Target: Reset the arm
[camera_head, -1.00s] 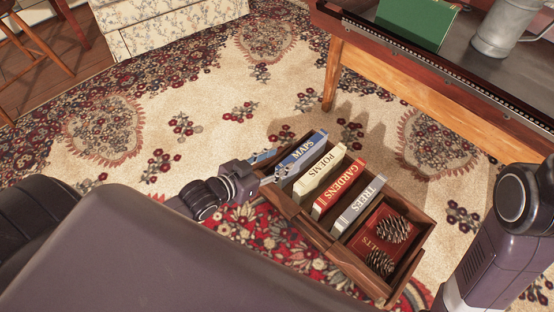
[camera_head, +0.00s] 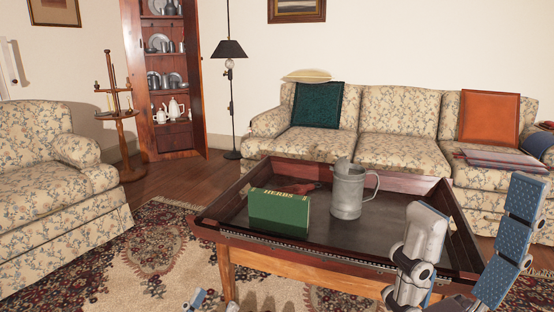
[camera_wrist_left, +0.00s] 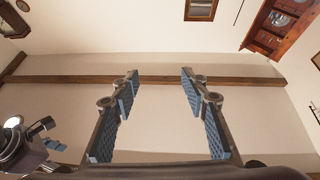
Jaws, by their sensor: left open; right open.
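My left gripper (camera_head: 214,303) shows only as small blue fingertips at the bottom edge of the head view, low over the rug and left of the table leg. In the left wrist view its two blue-padded fingers (camera_wrist_left: 159,92) stand wide apart with nothing between them, against a bare wall and a wooden beam. My right gripper (camera_head: 477,200) is at the lower right of the head view, in front of the table's right end. Its fingers are spread and empty, pointing up.
A tray-topped table (camera_head: 345,250) bears a green HERBS book (camera_head: 279,211) and a pewter mug (camera_head: 348,190). A floral sofa (camera_head: 385,125) stands behind, an armchair (camera_head: 50,190) at left. A wooden stand (camera_head: 122,130), floor lamp (camera_head: 230,90) and pewter cupboard (camera_head: 165,70) are further back.

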